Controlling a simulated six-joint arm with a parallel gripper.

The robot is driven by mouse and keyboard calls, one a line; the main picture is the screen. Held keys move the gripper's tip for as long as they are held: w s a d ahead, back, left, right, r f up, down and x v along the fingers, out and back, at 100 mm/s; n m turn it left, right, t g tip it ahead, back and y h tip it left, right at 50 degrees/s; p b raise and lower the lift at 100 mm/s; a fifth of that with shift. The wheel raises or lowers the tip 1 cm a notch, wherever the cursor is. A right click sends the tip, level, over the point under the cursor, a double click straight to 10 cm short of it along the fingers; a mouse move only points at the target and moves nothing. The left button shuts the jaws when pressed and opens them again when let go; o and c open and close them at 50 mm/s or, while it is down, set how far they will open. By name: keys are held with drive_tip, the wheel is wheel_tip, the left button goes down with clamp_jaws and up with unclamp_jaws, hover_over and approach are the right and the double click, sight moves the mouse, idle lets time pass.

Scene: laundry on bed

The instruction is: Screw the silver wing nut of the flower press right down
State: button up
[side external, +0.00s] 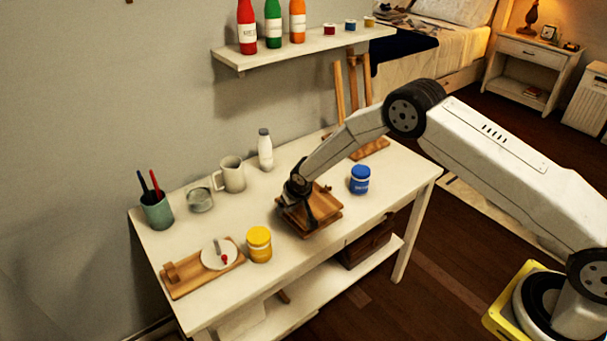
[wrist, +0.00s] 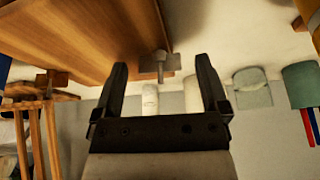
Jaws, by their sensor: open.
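The flower press (side external: 325,213) is a stack of brown wooden boards on the white table, under my gripper (side external: 309,215) in the side view. In the wrist view the press (wrist: 75,35) fills the upper left. The silver wing nut (wrist: 160,66) sits on a post at the press's corner. It appears between the two dark fingertips of my gripper (wrist: 161,68), which are apart with a gap on each side of it. A brownish wing nut (wrist: 51,82) shows at another corner. The silver nut is hidden behind my gripper in the side view.
A blue-lidded jar (side external: 360,180) stands right of the press, and a yellow jar (side external: 259,244) stands to its left. A wooden board with a white disc (side external: 219,253), a pen cup (side external: 157,211), a mug (side external: 231,175) and a white bottle (side external: 265,150) are also on the table.

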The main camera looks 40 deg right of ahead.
clamp_jaws()
drive_tip(key=shift+a+m+h, duration=0.1)
drive_tip(key=shift+m+h, duration=0.5)
drive_tip(key=shift+m, duration=1)
unclamp_jaws()
drive_tip(key=shift+r, duration=0.1)
drive_tip(key=v, duration=0.7)
drive_tip(key=shift+r, duration=0.3)
